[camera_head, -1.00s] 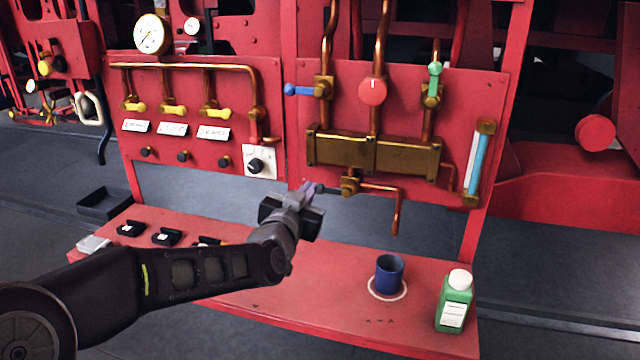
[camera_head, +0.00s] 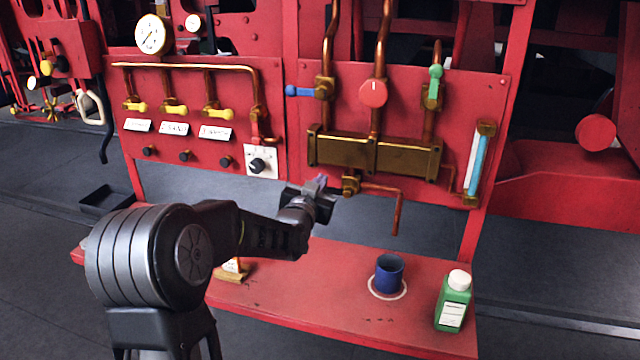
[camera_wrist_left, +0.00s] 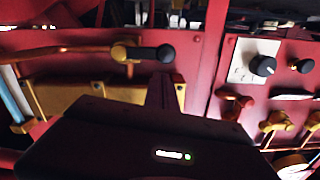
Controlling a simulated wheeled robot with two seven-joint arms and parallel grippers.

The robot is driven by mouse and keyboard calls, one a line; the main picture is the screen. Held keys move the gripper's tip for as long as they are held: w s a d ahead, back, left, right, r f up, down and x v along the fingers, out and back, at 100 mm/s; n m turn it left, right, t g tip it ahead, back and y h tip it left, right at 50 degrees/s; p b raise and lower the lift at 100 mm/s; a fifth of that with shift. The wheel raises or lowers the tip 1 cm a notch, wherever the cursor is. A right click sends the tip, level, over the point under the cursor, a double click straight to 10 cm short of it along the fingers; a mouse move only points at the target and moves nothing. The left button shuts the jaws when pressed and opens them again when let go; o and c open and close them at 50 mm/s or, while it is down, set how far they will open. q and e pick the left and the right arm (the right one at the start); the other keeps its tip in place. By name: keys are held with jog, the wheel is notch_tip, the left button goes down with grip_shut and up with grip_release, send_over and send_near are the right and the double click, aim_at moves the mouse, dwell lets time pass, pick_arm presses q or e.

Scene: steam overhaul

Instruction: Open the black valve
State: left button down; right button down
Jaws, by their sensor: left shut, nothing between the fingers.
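The black valve sits under the brass block; its brass body (camera_head: 351,186) shows in the head view, but its black handle is hidden behind my left gripper (camera_head: 321,183). In the left wrist view, which is turned upside down, the black handle (camera_wrist_left: 152,53) lies sideways on the valve's brass pipe. My left gripper's fingers (camera_wrist_left: 166,90) are shut and empty, with their tips close to the handle. I cannot tell whether they touch it. My right gripper is not in view.
The brass block (camera_head: 375,153) carries valves with blue (camera_head: 300,91) and green (camera_head: 436,72) handles. A black knob (camera_head: 257,165) is on a white plate to the left. A bent copper outlet pipe (camera_head: 398,212) hangs right of the valve. A blue cup (camera_head: 389,274) and green bottle (camera_head: 453,302) stand on the red bench.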

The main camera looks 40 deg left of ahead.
pick_arm(q)
jog(key=shift+w+a+f, duration=0.1)
jog(key=shift+f, duration=0.3)
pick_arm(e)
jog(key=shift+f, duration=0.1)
